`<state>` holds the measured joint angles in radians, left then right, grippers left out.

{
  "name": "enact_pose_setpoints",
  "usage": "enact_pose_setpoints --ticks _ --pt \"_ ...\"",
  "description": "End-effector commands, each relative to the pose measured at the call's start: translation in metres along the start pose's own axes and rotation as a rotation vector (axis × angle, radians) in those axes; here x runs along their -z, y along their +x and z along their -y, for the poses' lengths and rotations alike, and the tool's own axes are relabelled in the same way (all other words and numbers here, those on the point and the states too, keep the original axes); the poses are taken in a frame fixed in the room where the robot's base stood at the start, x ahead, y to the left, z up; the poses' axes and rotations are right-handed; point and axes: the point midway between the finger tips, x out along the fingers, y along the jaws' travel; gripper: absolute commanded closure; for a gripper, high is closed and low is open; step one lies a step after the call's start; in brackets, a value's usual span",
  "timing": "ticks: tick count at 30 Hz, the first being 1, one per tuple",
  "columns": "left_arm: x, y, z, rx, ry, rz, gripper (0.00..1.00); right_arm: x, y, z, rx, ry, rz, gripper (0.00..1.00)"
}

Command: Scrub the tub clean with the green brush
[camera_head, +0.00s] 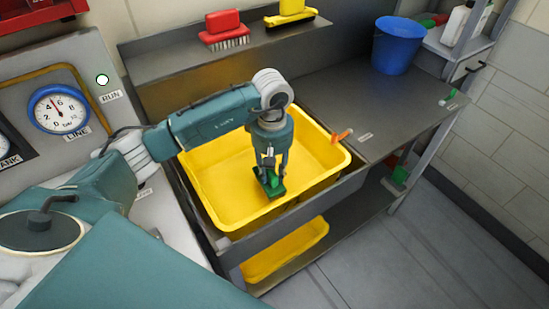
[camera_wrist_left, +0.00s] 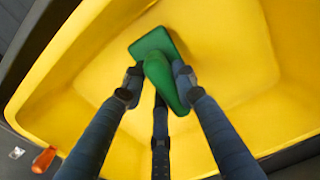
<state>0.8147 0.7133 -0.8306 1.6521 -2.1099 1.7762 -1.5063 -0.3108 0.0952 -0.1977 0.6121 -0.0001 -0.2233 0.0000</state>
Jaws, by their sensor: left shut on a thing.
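The yellow tub (camera_head: 215,190) sits in the metal sink frame in the middle of the head view, and it fills most of the left wrist view (camera_wrist_left: 235,50). My left gripper (camera_head: 270,178) reaches down into the tub and is shut on the green brush (camera_head: 274,187). In the left wrist view the fingers (camera_wrist_left: 158,85) close around the brush's handle, and its flat green block (camera_wrist_left: 153,42) lies beyond them over the tub's inside. Its bristles are hidden, and I cannot tell whether they touch the tub. My right gripper is not in view.
A red brush (camera_head: 224,32) and a yellow brush (camera_head: 291,14) sit on the back shelf. A blue bucket (camera_head: 397,46) stands on the right counter, which is mostly clear. An orange-handled tool (camera_head: 342,136) lies by the tub's right rim. Another yellow tub (camera_head: 285,252) is on the shelf below.

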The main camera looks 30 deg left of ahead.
Motion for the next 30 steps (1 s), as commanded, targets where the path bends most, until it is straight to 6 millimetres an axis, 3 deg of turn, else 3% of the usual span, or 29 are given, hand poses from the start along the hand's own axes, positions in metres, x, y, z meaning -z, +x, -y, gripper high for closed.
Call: enact_pose_setpoints --ticks 7,15,30 --pt "0.002 -0.026 0.001 -0.003 -0.008 -0.002 0.97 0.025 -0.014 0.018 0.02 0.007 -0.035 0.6" --pt "0.003 -0.049 0.003 -0.002 -0.017 -0.001 0.97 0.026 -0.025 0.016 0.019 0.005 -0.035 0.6" --pt "0.003 -0.052 0.003 -0.002 -0.019 -0.001 0.97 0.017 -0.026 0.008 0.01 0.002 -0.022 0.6"
